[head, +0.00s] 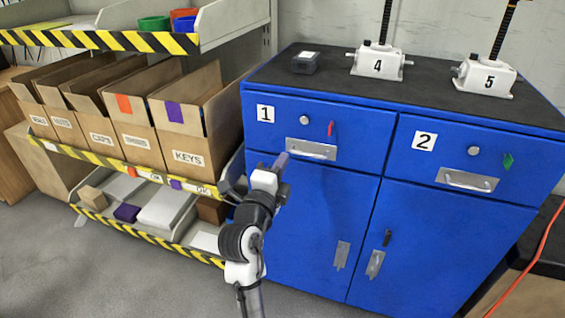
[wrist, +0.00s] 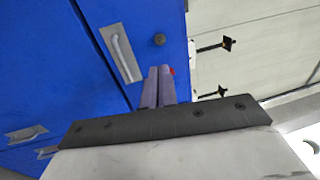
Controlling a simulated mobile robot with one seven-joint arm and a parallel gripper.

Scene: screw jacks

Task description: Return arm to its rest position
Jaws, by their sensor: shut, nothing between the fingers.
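My gripper (head: 282,160) is in front of the blue cabinet (head: 320,220), close to the handle of drawer 1 in the head view. Its purple-grey fingers are together and empty, as the wrist view also shows (wrist: 158,86). My arm reaches up to it from the bottom of the head view. Drawer 1 (head: 350,137) and drawer 2 (head: 450,155) look closed. The drawer handle (wrist: 120,52) shows beyond the fingers in the wrist view. I cannot tell the exact gap between fingers and cabinet.
Screw jacks 4 (head: 378,65) and 5 (head: 486,79) stand on the black cabinet top with a small dark box (head: 305,64). Shelves with several cardboard boxes (head: 190,115) are at left. An orange cable (head: 530,262) hangs at right. Grey floor shows at lower left.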

